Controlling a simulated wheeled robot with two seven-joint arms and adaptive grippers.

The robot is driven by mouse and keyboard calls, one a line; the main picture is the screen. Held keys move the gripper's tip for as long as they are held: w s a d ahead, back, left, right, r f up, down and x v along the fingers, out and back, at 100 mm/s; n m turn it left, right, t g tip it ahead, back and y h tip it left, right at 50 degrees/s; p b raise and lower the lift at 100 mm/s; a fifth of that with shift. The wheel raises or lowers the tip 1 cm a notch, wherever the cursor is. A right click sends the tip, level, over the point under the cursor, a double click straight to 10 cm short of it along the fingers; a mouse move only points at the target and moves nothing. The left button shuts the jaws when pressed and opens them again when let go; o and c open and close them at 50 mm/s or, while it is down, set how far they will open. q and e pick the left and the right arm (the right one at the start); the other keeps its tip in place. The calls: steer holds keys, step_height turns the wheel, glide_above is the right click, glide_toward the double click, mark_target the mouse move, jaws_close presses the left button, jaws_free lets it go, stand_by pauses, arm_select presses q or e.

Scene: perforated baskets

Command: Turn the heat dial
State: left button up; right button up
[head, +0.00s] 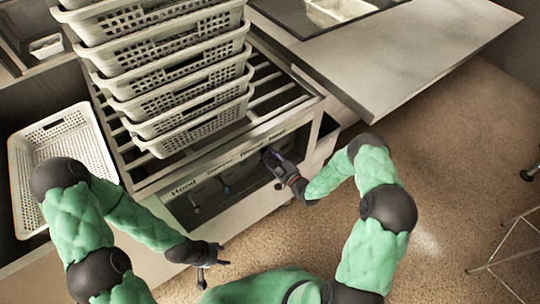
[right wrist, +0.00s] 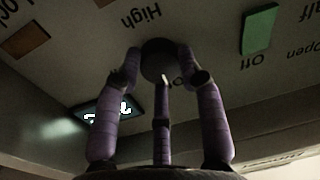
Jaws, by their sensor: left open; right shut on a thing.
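A dark round dial (right wrist: 158,46) on the panel shows in the right wrist view, with "High" and "Off" printed upside down around it. I cannot read the word "heat" beside it. The purple fingers of my right gripper (right wrist: 163,72) are closed around the dial. In the head view my right gripper (head: 273,158) is at the right part of the front panel (head: 215,170) and hides the dial. My left gripper (head: 208,262) is open and empty, below and in front of the panel's left part.
A stack of several white perforated baskets (head: 165,80) stands on the slatted rack above the panel. Another basket (head: 90,119) lies at left. A green switch (right wrist: 259,31) and a lit display (right wrist: 104,112) are near the dial. A grey tabletop (head: 400,50) juts out at right.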

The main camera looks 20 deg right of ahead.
steer(key=m, duration=0.4)
steer(key=shift+f, duration=0.1)
steer(key=m, duration=0.4)
steer(key=shift+s+a+m, duration=0.1)
steer(key=shift+m, duration=0.3)
steer(key=m, duration=0.4)
steer(key=shift+f+m+t, duration=0.1)
steer(key=shift+m+t, duration=0.2)
steer(key=shift+t, duration=0.1)
steer(key=shift+m+h, duration=0.3)
steer(key=shift+m, duration=2.1)
steer(key=o, duration=1.1)
steer(key=shift+o, duration=0.2)
